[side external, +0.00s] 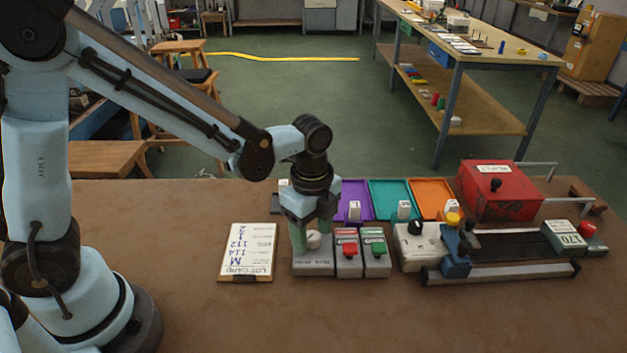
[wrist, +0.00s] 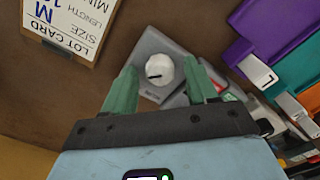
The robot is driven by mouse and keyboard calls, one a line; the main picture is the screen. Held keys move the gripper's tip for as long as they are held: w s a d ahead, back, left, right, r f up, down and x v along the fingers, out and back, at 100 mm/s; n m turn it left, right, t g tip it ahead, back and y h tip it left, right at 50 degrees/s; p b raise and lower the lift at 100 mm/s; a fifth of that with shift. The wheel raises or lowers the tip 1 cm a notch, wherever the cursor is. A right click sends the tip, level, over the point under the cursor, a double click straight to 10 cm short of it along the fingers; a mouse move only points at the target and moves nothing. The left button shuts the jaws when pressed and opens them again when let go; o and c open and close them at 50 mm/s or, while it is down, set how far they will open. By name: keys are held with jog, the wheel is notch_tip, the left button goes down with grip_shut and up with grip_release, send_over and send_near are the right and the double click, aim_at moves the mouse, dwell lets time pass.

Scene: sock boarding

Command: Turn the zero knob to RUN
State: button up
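A round white knob (side external: 313,240) sits on top of a grey box (side external: 313,266) on the brown table; I take it for the zero knob. In the wrist view the knob (wrist: 159,70) has a dark pointer line on its face, pointing left in the picture. The small lettering on the box is too small to read. My gripper (wrist: 160,66) points down over the box with its green fingers apart, one on each side of the knob. A gap shows between each finger and the knob. In the side view the fingers partly hide the knob.
Beside the box stand units with a red button (side external: 349,250) and a green button (side external: 378,249). A lot card (side external: 247,252) lies at left. Purple (side external: 355,199), teal (side external: 391,198) and orange (side external: 432,196) trays lie behind. A black-knobbed box (side external: 420,250) and a red box (side external: 497,190) stand right.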

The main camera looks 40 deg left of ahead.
jog(key=c, duration=1)
jog(key=shift+o, duration=0.2)
jog(key=shift+n, duration=0.3)
jog(key=n, duration=1.3)
jog(key=shift+n, duration=2.1)
jog(key=o, duration=1)
